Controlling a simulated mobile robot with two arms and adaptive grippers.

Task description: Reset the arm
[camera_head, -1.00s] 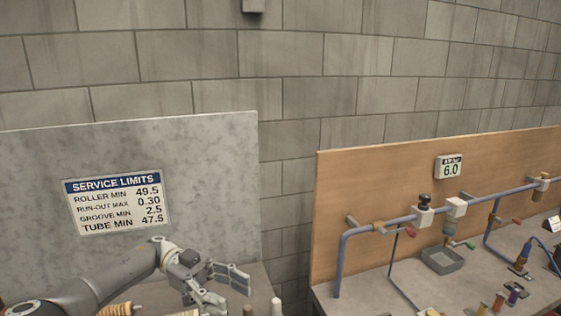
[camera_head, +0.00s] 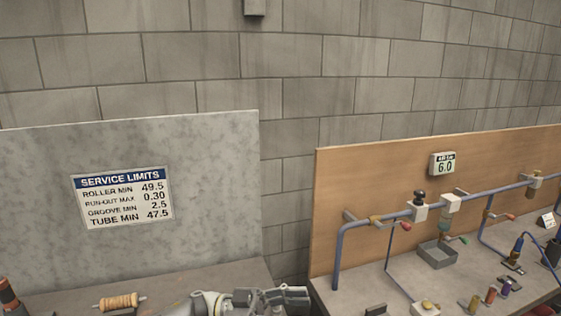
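My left gripper (camera_head: 286,298) is at the bottom edge of the head view, in front of the gap between the two benches. Its arm is mostly cut off below the frame. Its fingers are seen edge-on and partly cut off, so I cannot tell how far apart they are. I see nothing clearly held in it. My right gripper is not in view.
On the left bench lie a wooden-looking spool (camera_head: 120,302) and a dark red-banded cylinder (camera_head: 8,295). A service limits sign (camera_head: 122,198) hangs behind. The right bench has a blue pipe (camera_head: 385,218), a grey tray (camera_head: 437,254) and small coloured cylinders (camera_head: 490,295).

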